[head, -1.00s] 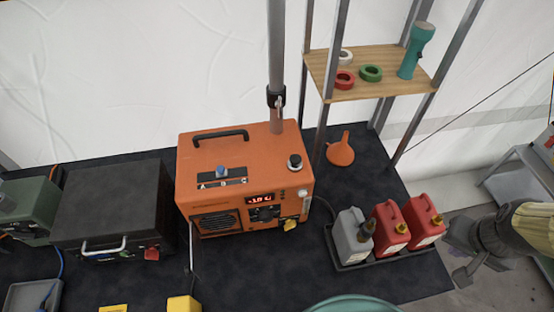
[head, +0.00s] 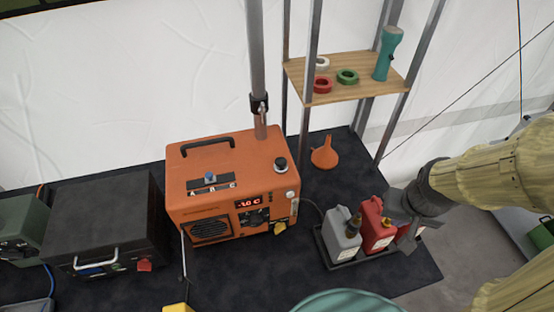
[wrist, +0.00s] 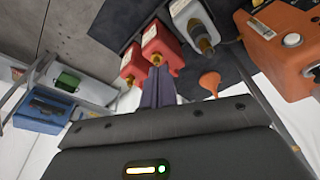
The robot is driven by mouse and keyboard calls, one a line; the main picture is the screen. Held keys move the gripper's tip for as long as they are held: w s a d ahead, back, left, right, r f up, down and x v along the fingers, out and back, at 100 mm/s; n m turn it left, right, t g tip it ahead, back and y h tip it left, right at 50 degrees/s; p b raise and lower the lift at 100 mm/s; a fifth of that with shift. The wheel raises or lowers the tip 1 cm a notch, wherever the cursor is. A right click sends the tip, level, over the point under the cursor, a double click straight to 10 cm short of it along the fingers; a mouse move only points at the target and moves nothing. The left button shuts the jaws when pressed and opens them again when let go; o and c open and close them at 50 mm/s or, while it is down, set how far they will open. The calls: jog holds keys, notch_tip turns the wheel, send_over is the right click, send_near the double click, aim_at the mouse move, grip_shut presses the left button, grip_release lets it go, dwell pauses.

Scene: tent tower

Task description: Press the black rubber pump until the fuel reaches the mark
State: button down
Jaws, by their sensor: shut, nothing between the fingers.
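A dark bulb-like part with a brass-coloured fitting, possibly the black rubber pump (head: 354,227), sits on the grey-white fuel can (head: 341,246). It also shows in the wrist view (wrist: 203,43), on the pale can (wrist: 183,13). I cannot make out a fuel level or a mark. My gripper (wrist: 157,72) is shut and empty. In the head view it is at the right, by the red cans. In the wrist view its fingers overlap the near side of the red cans, and I cannot tell whether they touch. The pump is apart from my fingers.
An orange heater (head: 215,160) with a red display stands left. A shelf (head: 345,83) holds tape rolls and a teal torch.

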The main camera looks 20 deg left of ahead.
jog(key=m+g+p, duration=0.4)
jog(key=m+p, duration=0.1)
jog(key=p, duration=0.3)
send_near(282, 158)
jog(key=shift+s+d+r+m+y, duration=0.15)
jog(key=shift+d+r+m+y, duration=0.15)
jog(key=shift+b, duration=0.3)
jog(key=f+b, duration=0.6)
jog(key=f, duration=0.1)
jog(key=shift+s+a, duration=0.15)
jog(key=shift+s, duration=0.15)
